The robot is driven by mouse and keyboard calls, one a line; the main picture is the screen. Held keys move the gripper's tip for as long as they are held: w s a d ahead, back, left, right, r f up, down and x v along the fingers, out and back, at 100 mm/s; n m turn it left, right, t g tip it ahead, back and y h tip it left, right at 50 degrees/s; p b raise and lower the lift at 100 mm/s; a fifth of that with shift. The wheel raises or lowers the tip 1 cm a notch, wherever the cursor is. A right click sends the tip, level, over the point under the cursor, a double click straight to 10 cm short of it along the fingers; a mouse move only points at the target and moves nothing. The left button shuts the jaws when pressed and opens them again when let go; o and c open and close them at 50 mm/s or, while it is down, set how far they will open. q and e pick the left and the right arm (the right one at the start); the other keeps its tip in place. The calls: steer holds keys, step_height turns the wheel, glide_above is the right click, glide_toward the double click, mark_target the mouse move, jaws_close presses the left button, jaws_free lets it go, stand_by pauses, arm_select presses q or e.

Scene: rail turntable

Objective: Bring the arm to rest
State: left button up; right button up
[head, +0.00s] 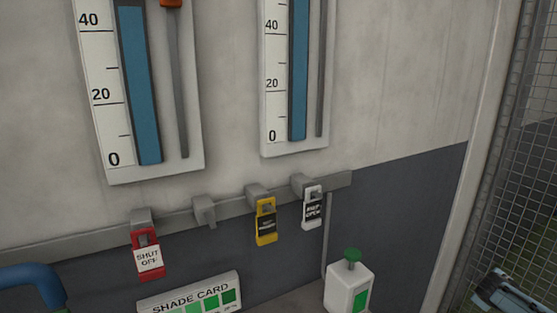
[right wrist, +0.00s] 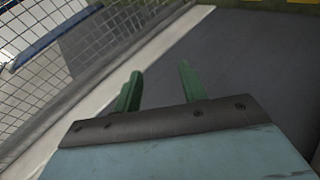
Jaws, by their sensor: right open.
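My right gripper (right wrist: 158,88) shows in the right wrist view with its two green fingers apart and nothing between them. A dark floor or wall panel and a pale strip lie beyond the fingers. Neither gripper shows clearly in the head view, and my left gripper is not seen.
A rail (head: 80,236) on the wall holds a red tag (head: 147,254), a yellow tag (head: 266,221) and a white tag (head: 312,207). Two gauges (head: 140,90) hang above. A white box with a green knob (head: 348,284) stands below. Wire mesh (right wrist: 50,75) borders the right wrist view's left.

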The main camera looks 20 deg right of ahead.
steer(key=s+f+n+g, duration=0.15)
steer(key=s+f, duration=0.25)
steer(key=s, duration=0.4)
steer(key=s+f+n+y, duration=0.15)
steer(key=s+f, duration=0.25)
steer(key=s, duration=0.4)
steer(key=s+f+n, duration=0.2)
steer(key=s+f, duration=0.2)
steer(key=s, duration=0.4)
steer(key=s+a+f+m+g+y, duration=0.1)
steer(key=s+a+f+y, duration=0.15)
steer(key=a+f, duration=0.85)
steer(key=s+a+f+m+y, duration=0.1)
steer(key=s+a+f, duration=0.2)
steer(key=a+f, duration=0.75)
steer(key=s+a+f+m+y+b, duration=0.1)
steer(key=a+f+y, duration=0.15)
steer(key=a, duration=1.55)
steer(key=s+a+f+m+y, duration=0.1)
steer(key=a+f+y, duration=0.15)
steer(key=a, duration=1.45)
step_height(320, 180, down, 12)
steer(key=b, duration=1.2)
steer(key=shift+d+g+b, duration=0.15)
steer(key=shift+g+b, duration=0.15)
steer(key=shift+g, duration=0.05)
